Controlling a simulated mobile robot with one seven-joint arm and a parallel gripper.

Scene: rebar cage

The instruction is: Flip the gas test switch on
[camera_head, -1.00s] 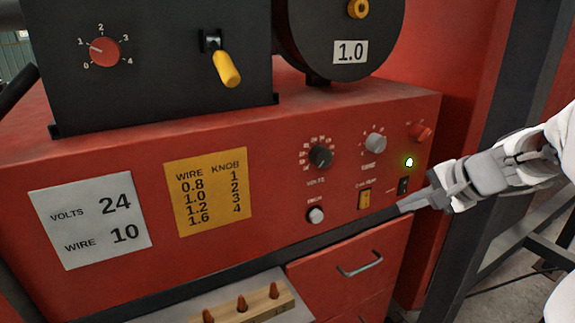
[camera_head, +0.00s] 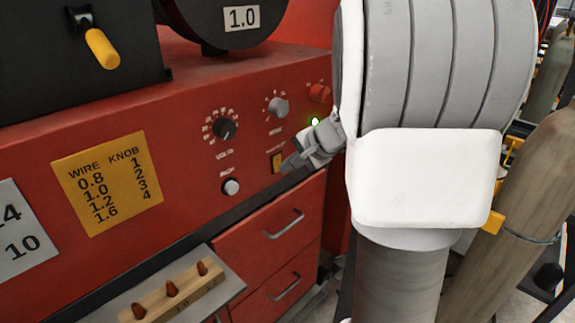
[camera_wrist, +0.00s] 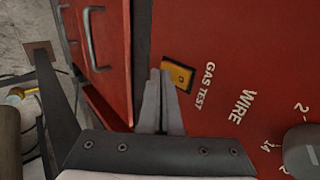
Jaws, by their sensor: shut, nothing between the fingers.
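The gas test switch (camera_head: 277,162) is a small yellow rocker on the lower right of the red machine's front panel. In the wrist view the yellow switch (camera_wrist: 178,74) sits beside the printed words GAS TEST. My gripper (camera_head: 285,167) is shut and empty, its tips just right of and below the switch. In the wrist view the closed fingertips (camera_wrist: 161,74) are right beside the switch's edge and overlap part of it. I cannot tell whether they touch it, or which way the rocker is tipped.
The volts knob (camera_head: 224,128), grey knob (camera_head: 278,107), red knob (camera_head: 319,92) and white button (camera_head: 231,187) surround the switch. A green light (camera_head: 314,122) glows behind my gripper. Drawers (camera_head: 275,233) lie below. A wooden block (camera_head: 178,295) stands at the lower left. Gas cylinders (camera_head: 520,220) stand at right.

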